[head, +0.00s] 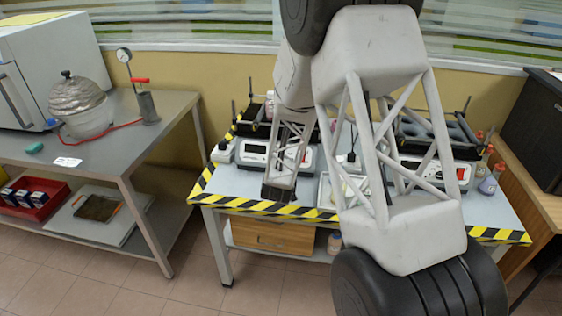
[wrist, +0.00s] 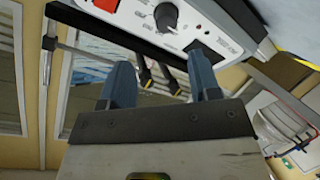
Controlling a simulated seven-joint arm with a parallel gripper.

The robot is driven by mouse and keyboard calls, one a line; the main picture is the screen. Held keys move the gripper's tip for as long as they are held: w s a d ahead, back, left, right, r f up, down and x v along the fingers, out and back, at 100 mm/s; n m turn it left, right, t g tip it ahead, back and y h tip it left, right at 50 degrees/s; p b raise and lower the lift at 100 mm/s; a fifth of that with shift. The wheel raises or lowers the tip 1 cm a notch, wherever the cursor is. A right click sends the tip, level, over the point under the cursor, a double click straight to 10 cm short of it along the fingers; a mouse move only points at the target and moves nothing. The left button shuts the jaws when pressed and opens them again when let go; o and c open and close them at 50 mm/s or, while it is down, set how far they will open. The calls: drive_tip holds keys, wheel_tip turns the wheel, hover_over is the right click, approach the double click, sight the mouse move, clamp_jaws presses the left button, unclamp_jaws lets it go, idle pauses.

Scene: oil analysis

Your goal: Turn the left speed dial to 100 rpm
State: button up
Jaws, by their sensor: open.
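The left shaker's front panel (head: 253,159) shows in the head view, with its display. The dial cannot be made out there. In the wrist view a black dial (wrist: 166,16) with a light pointer mark sits on the white panel (wrist: 140,12), with printed marks around it. My gripper (wrist: 160,62) is open and empty. Its two blue-grey fingers are apart, and the dial is beyond their tips, not touched. The dial's exact setting is too small to read.
A red switch (wrist: 105,4) and a dark square part (wrist: 203,52) flank the dial. The table (head: 225,190) has a striped edge. A second shaker (head: 430,172) stands at right, partly behind my arm. A steel bench (head: 150,160) stands at left.

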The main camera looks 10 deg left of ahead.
drive_tip(key=shift+w+a+f, duration=0.1)
drive_tip(key=shift+a+f, duration=0.25)
drive_tip(key=shift+f, duration=0.15)
drive_tip(key=shift+w, duration=0.15)
drive_tip(key=shift+x, duration=3.75)
drive_tip(key=shift+c, duration=0.3)
drive_tip(key=c, duration=0.9)
drive_tip(key=shift+o, duration=0.2)
